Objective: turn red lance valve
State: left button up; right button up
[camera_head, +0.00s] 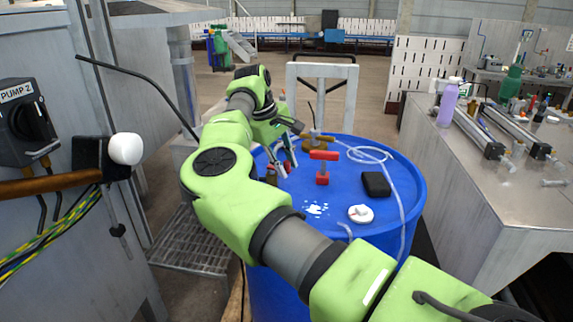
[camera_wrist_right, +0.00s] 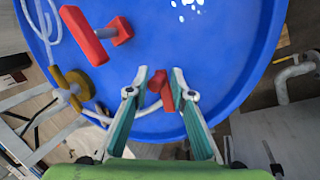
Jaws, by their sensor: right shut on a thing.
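My right gripper (camera_head: 284,160) reaches down over the left part of the blue drum's top. In the right wrist view its fingertips (camera_wrist_right: 160,76) close from both sides on a small red handle (camera_wrist_right: 157,88), partly hidden between them. A larger red T-shaped handle (camera_head: 323,156) stands upright on the drum, to the right of the gripper; it also shows in the right wrist view (camera_wrist_right: 96,32), apart from the fingers. I cannot tell which red part is called the lance valve. My left gripper is not in view.
The blue drum (camera_head: 385,228) carries a brass fitting (camera_head: 316,143), a black block (camera_head: 376,184), a white round cap (camera_head: 360,214) and a clear hose (camera_head: 402,205). A grey hand-truck frame (camera_head: 352,92) rises behind. A pump panel (camera_head: 25,120) stands left, a metal bench (camera_head: 470,160) right.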

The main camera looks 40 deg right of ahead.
jog(key=shift+s+a+r, duration=0.1)
jog(key=shift+a, duration=0.25)
jog(key=shift+a, duration=0.45)
jog(key=shift+c, duration=0.3)
jog(key=shift+o, duration=0.2)
jog(key=shift+a, duration=0.5)
jog(key=shift+a, duration=0.6)
